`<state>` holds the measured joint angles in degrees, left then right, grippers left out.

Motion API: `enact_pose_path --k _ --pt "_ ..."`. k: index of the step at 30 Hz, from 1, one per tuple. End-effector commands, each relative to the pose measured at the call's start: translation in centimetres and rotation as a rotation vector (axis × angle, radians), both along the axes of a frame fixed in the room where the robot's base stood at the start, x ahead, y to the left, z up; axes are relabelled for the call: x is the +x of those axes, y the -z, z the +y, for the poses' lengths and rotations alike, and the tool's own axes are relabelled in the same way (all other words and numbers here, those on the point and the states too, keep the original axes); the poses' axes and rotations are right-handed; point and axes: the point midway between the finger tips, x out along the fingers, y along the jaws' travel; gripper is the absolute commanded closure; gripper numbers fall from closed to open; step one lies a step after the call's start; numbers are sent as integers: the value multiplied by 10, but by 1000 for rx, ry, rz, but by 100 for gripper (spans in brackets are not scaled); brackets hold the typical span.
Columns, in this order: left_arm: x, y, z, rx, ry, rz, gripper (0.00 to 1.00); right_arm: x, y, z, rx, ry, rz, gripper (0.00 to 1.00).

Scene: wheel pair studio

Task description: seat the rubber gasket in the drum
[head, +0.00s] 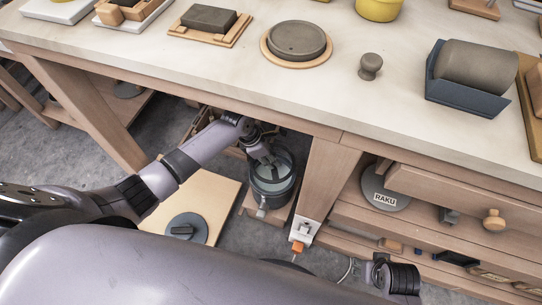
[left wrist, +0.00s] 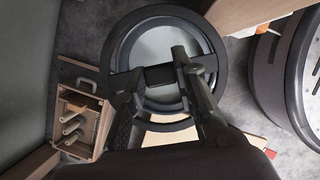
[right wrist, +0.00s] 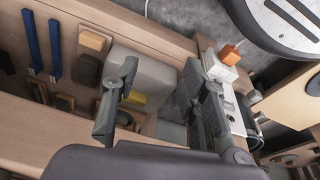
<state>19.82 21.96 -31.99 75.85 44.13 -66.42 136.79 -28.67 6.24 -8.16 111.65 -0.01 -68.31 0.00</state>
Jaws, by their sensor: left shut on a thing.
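The drum (head: 273,190) is a dark bucket with a pale blue-grey inside, standing on a low wooden base under the table. The gasket (left wrist: 219,50) appears as a black ring with a crossbar over the drum's mouth. My left gripper (head: 263,157) reaches down to the drum and is shut on the gasket's crossbar; its fingers also show in the left wrist view (left wrist: 168,75). I cannot tell whether the ring rests in the rim or is just above it. My right gripper (right wrist: 160,72) has its fingers apart and empty, near the lower shelves.
A grey disc (head: 187,228) with a handle lies on a pale board left of the drum. A table leg (head: 325,180) stands close to the drum's right. A wooden crate (left wrist: 95,115) with pegs stands beside the drum.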

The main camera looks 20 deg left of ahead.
Motion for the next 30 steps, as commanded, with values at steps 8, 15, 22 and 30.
enact_pose_path --k 8,15,22,30 --pt "0 -2 0 -3 -1 0 100 -7 27 0 -1 -3 18 60" --pt "0 14 0 -4 -2 1 100 -3 22 0 0 -2 6 60" --pt "0 31 -1 -5 -1 0 100 2 -6 0 2 1 -8 60" --pt "0 47 0 -4 -1 -1 100 3 -37 0 2 3 -23 60"
